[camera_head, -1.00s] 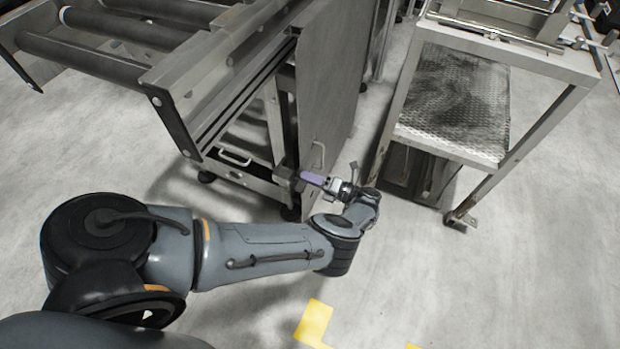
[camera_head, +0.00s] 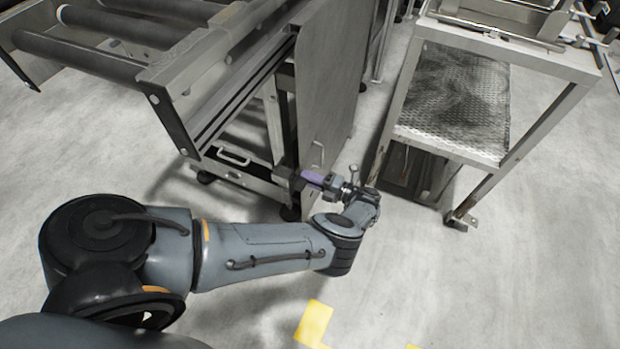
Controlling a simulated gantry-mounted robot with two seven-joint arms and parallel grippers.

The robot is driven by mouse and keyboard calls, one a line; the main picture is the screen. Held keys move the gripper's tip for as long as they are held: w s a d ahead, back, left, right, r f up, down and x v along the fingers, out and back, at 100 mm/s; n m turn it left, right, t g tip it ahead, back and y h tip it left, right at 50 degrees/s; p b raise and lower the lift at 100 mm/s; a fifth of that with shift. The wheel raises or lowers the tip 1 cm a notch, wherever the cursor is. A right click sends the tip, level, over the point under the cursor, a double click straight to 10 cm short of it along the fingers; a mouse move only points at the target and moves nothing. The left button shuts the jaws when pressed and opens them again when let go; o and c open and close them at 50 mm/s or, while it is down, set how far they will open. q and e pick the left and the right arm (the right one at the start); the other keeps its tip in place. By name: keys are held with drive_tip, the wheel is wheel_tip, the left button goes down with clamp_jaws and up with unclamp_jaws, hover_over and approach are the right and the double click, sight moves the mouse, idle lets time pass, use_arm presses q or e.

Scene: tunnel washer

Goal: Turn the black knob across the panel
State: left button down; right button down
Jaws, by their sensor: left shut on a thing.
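My left gripper (camera_head: 297,181) is at the end of the grey steel frame, at the lower corner beside the upright panel (camera_head: 338,90). Its purple and grey body points left into the frame's end post. Its jaws are shut on the black knob, which is small and mostly hidden by the dark fingers, so its angle cannot be read. My right gripper is not in view.
The roller conveyor (camera_head: 110,50) stands above and left of the gripper. A thin handle (camera_head: 234,157) is on the frame nearby. A steel table with a mesh shelf (camera_head: 455,110) stands to the right. The floor in front is clear, with yellow markings (camera_head: 314,322).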

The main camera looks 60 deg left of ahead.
use_arm(q)
drive_tip(key=c, duration=1.2)
unclamp_jaws()
drive_tip(key=shift+o, duration=0.2)
drive_tip(key=b+v, duration=0.3)
drive_tip(key=v, duration=0.8)
drive_tip(key=shift+s+r, duration=0.1)
drive_tip(key=shift+s, duration=0.05)
